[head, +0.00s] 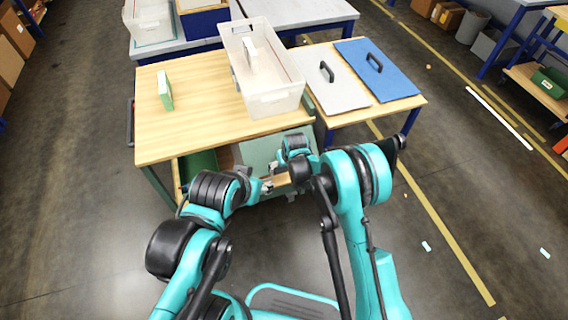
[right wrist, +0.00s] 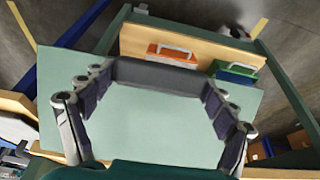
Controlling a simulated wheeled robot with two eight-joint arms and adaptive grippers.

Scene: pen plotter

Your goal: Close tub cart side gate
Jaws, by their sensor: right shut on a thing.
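A pale green panel, seemingly the tub cart's side gate (head: 257,152), shows below the wooden top in the head view, partly hidden by my arms. It fills the middle of the right wrist view (right wrist: 150,125). A dark grey bar (right wrist: 160,76), seemingly its handle, lies between the fingertips of my right gripper (right wrist: 160,82). That gripper is shut on the bar. In the head view my right gripper (head: 276,168) is partly hidden at the panel. My left gripper (head: 266,187) is close beside it, low at the cart's front; its jaws are too small to read.
A translucent tub (head: 275,102) and a green-and-white block (head: 165,92) stand on the wooden top (head: 200,125). A side table to the right carries a grey panel and a blue panel (head: 385,80) with handles. An orange box (right wrist: 172,53) and a green box (right wrist: 236,72) lie beyond the gate.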

